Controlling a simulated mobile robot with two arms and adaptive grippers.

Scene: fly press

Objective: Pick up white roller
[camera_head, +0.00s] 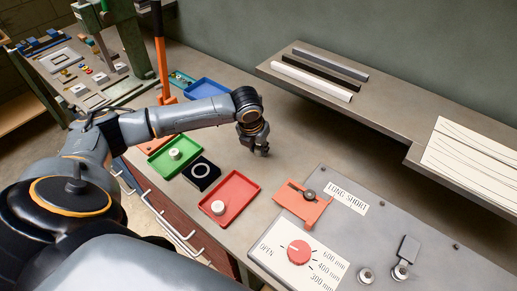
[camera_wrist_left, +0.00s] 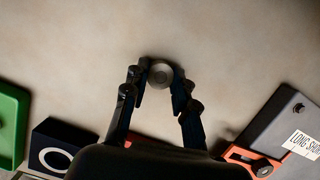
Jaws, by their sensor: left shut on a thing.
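My left gripper (camera_head: 257,147) points down over the bench, beyond the red tray (camera_head: 246,183). In the left wrist view its fingers (camera_wrist_left: 160,82) are shut on a small round grey piece (camera_wrist_left: 161,73) with a paler centre. I cannot tell whether this is a roller; in the head view the fingers hide it. One white roller (camera_head: 218,207) stands in the red tray, apart from the gripper. Another white roller (camera_head: 175,154) stands in the green tray (camera_head: 160,165). My right gripper is not in view.
A black block with a white ring (camera_head: 201,172) lies between the green and red trays. An orange bracket (camera_head: 300,204) and a grey control panel (camera_head: 375,235) with a red dial stand at right. A raised shelf (camera_head: 390,110) is behind. The bench around the gripper is clear.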

